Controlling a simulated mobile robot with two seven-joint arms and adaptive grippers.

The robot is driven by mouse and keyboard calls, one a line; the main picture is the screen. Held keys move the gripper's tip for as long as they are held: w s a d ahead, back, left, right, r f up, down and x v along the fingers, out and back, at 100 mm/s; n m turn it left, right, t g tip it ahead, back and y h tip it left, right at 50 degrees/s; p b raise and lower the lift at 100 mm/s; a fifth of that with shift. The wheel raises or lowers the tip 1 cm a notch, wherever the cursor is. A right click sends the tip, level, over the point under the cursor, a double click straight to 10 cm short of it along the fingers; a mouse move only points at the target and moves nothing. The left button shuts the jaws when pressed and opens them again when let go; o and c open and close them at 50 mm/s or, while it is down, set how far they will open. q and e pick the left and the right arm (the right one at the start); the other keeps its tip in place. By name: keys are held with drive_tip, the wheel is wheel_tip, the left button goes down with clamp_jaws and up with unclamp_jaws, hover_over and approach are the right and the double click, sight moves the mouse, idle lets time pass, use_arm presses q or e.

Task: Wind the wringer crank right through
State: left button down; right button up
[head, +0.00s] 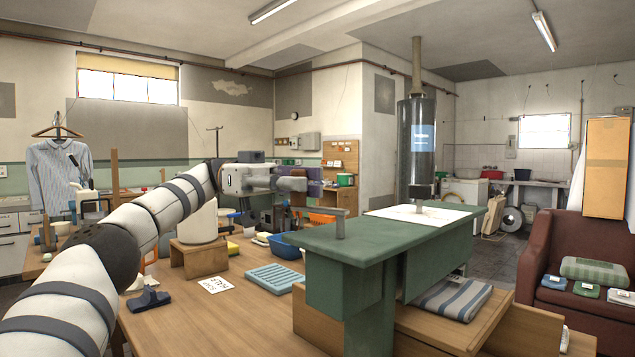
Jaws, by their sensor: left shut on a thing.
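My left arm reaches in from the left, and its gripper (284,184) is at the middle of the view, above the wooden table. The gripper covers part of this grip, and the crank's angle cannot be made out. The wringer's rollers and frame cannot be told apart from the clutter behind the gripper. My right gripper is not in view.
The wooden table (215,310) holds a blue basin (288,248), a light-blue ridged tray (273,278) and a lettered card (215,285). A dark red armchair (545,262) is at the right.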

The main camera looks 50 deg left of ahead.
use_arm(q)
drive_tip(key=shift+g, duration=0.4)
drive_tip(key=c, duration=1.5)
unclamp_jaws()
drive_tip(key=shift+o, duration=0.2)
drive_tip(key=shift+w, duration=0.1)
